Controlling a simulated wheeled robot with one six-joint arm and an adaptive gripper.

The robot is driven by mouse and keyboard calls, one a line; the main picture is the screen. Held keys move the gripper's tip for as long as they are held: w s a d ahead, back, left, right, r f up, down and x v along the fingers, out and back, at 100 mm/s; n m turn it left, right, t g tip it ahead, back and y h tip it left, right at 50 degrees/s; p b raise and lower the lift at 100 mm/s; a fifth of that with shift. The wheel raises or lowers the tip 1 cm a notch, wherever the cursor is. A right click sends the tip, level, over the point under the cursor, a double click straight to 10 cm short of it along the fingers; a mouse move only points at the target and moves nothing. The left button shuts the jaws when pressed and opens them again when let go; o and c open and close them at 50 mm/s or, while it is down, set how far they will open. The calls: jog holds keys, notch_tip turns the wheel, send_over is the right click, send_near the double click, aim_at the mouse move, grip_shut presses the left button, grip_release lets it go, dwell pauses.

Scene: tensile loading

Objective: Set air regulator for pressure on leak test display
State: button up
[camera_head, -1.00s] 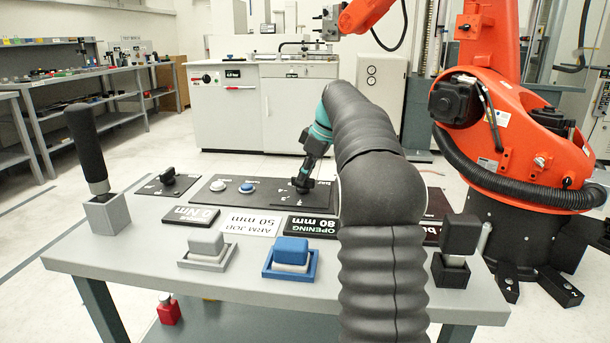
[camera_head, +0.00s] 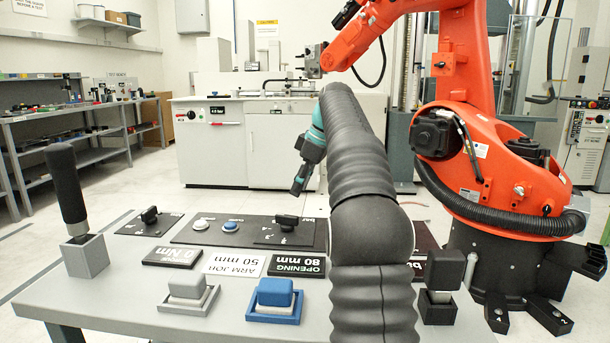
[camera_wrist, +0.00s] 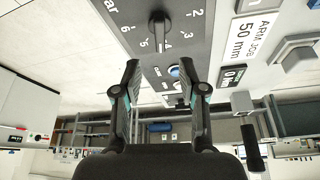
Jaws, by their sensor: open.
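The air regulator knob (camera_head: 287,221) is black and sits on a dark panel with a bar scale, right of two round buttons. My gripper (camera_head: 299,186) hangs above and behind the panel, apart from the knob. In the wrist view its fingers (camera_wrist: 163,75) are spread with nothing between them. A dark red display (camera_head: 424,262) right of my arm is mostly hidden; only a "b" shows, so its reading cannot be seen.
The grey console (camera_head: 130,290) also carries a joystick (camera_head: 70,190), another black knob (camera_head: 149,215), a grey button (camera_head: 188,287), a blue button (camera_head: 275,292) and a black block switch (camera_head: 445,270). An orange robot (camera_head: 500,180) stands at the right. Cabinets stand behind.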

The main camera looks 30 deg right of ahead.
jog(key=shift+v, duration=1.55)
